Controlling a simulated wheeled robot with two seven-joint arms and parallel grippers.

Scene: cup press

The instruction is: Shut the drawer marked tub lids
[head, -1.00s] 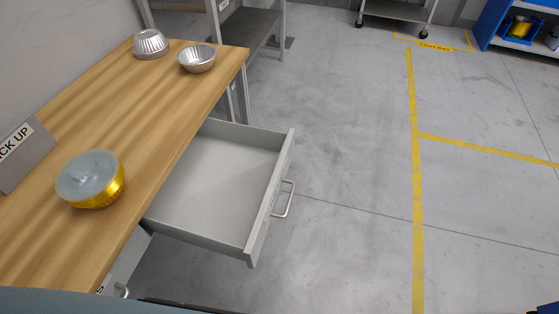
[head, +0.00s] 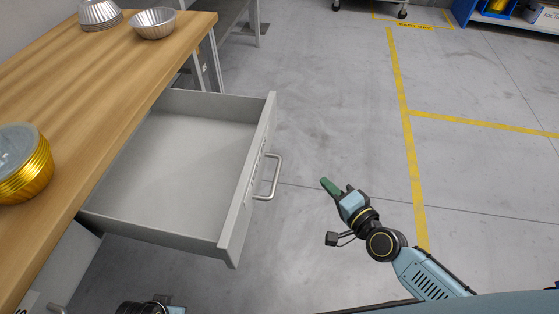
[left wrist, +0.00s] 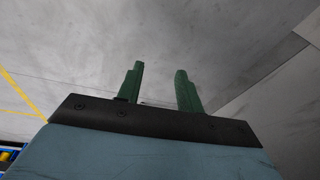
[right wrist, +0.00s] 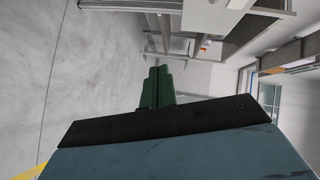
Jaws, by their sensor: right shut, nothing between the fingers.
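A grey drawer (head: 185,235) stands pulled out from under the wooden table in the head view, and it looks empty inside. Its front faces right, with a bar handle (head: 272,177) and a label too slanted to read. My right gripper (head: 328,186) is to the right of the handle, apart from it, with its green fingers together and nothing between them. These shut fingers also show in the right wrist view (right wrist: 159,68). My left gripper (left wrist: 159,68) has its fingers apart and empty in the left wrist view. In the head view only a bit of the left arm shows at the bottom edge.
The wooden table (head: 95,100) carries gold tubs (head: 25,182) and silver tubs (head: 153,24). Another handle (head: 55,308) shows low at the left, below the table. Grey shelving stands beyond the table. The floor right of the drawer is clear, with yellow lines.

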